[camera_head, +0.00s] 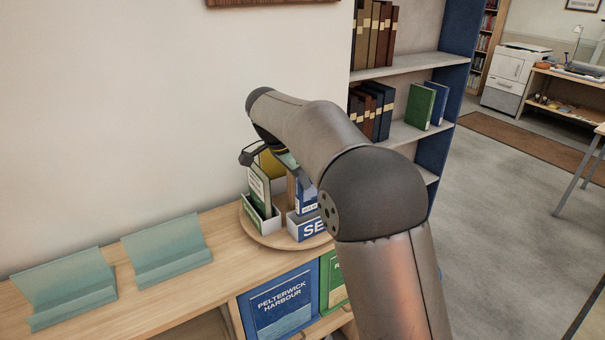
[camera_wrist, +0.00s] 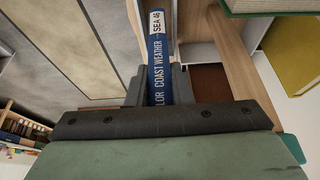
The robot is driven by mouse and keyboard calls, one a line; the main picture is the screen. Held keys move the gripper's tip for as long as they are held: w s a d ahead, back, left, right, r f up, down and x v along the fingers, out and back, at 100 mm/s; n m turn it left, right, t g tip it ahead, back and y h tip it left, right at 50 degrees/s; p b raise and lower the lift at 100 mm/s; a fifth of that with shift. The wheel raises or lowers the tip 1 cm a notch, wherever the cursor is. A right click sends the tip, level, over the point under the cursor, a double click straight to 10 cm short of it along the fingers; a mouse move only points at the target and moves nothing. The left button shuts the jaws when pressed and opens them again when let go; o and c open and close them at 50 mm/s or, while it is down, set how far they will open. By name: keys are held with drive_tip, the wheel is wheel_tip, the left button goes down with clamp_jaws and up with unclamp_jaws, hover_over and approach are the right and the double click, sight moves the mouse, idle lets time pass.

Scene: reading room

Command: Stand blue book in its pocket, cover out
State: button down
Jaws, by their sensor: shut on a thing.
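My gripper (camera_wrist: 158,88) is shut on a blue book (camera_wrist: 157,60), with one finger on each side of it. Its spine reads "COAST WEATHER" and carries a white "SEA 46" label at the end away from me. In the head view the blue book (camera_head: 306,198) shows upright over a white pocket with a blue "SE" front (camera_head: 303,229) on a round wooden stand (camera_head: 258,236). My arm hides the rest of that label and part of the book. I cannot tell whether the book's lower end is inside the pocket.
A green-and-white book (camera_head: 259,190) stands in the stand's left pocket, with a yellow book (camera_head: 270,164) behind. Two empty teal book rests (camera_head: 167,250) lie left on the counter. A bookshelf (camera_head: 405,70) rises behind my arm. Open floor lies right.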

drive_tip(key=shift+f+b, duration=1.2)
drive_tip(key=shift+f, duration=0.65)
drive_tip(key=c, duration=1.2)
unclamp_jaws()
drive_tip(key=v, duration=1.7)
drive_tip(key=shift+a+p, duration=0.2)
drive_tip(key=shift+p, duration=0.2)
drive_tip(key=shift+s+r, duration=0.1)
drive_tip(key=shift+r, duration=0.05)
